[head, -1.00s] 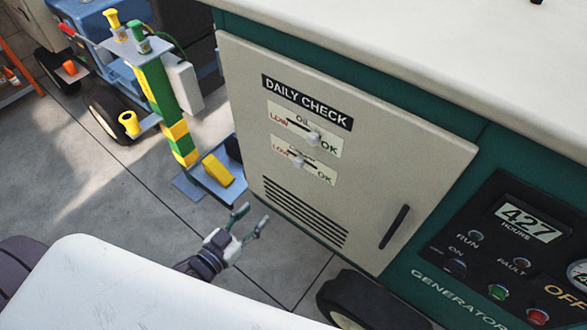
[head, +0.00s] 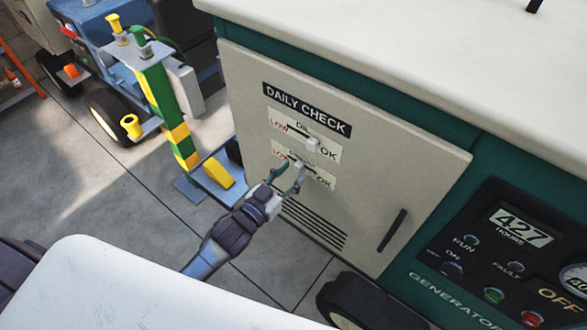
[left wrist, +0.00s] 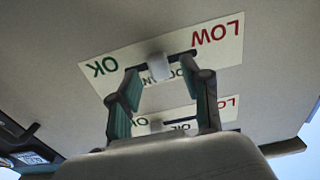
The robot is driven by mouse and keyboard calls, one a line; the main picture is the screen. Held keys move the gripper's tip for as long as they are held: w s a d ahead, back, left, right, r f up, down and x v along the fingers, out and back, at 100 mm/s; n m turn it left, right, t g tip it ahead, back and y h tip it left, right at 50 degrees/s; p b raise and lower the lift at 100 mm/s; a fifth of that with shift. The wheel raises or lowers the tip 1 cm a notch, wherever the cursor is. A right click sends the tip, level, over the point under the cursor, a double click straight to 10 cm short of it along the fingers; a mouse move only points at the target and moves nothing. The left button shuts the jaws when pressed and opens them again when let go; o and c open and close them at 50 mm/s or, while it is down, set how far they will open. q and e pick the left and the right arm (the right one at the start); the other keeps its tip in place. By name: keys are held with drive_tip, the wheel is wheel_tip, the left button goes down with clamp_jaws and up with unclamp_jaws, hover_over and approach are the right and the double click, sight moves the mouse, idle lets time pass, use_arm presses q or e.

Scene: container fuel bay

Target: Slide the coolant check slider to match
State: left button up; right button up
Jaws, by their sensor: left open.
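The coolant check slider (head: 299,164) is a small pale knob on the lower label of the DAILY CHECK door. In the left wrist view, which is upside down, its knob (left wrist: 158,67) sits near the middle between OK and LOW. The oil slider (head: 312,144) above it sits close to OK; its knob also shows in the left wrist view (left wrist: 156,126). My left gripper (head: 290,172) is open at the coolant label. In the left wrist view its fingertips (left wrist: 162,66) stand on either side of the coolant knob, with gaps. The gripper partly hides the coolant label in the head view.
The cream door (head: 355,190) has vent slots and a dark handle (head: 393,229). A generator panel (head: 505,250) is at right. A yellow and green stand (head: 172,115) is on the floor at left. A white surface (head: 130,290) fills the lower left.

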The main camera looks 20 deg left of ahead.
use_arm(q)
drive_tip(key=shift+w+d, duration=0.2)
drive_tip(key=shift+w, duration=0.35)
clamp_jaws()
